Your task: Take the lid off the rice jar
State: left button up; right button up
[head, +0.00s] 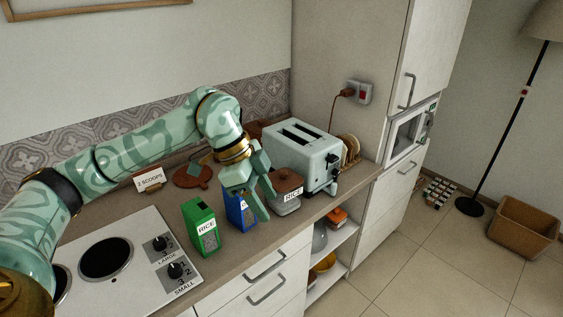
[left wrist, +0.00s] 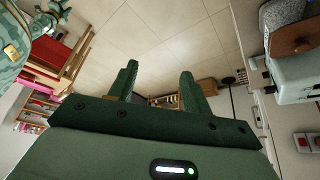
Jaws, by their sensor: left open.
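The rice jar (head: 287,205) stands on the counter in front of the toaster, with a white RICE label. Its brown lid (head: 287,178) sits on top. In the left wrist view the brown lid (left wrist: 296,38) shows at the upper right, off to the side of the fingers. My left gripper (head: 261,203) is open, with its fingers pointing down just left of the jar and apart from the lid as far as I can tell. In the left wrist view nothing shows between the fingers (left wrist: 159,85).
A green RICE box (head: 201,229) and a blue box (head: 236,214), partly behind my gripper, stand left of the jar. The toaster (head: 302,153) stands close behind it. A hob (head: 120,262) and a "2 scoops" card (head: 149,180) are farther left. Bare counter runs along the front edge.

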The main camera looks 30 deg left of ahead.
aim_at(283, 179)
jog(key=i+j, duration=0.85)
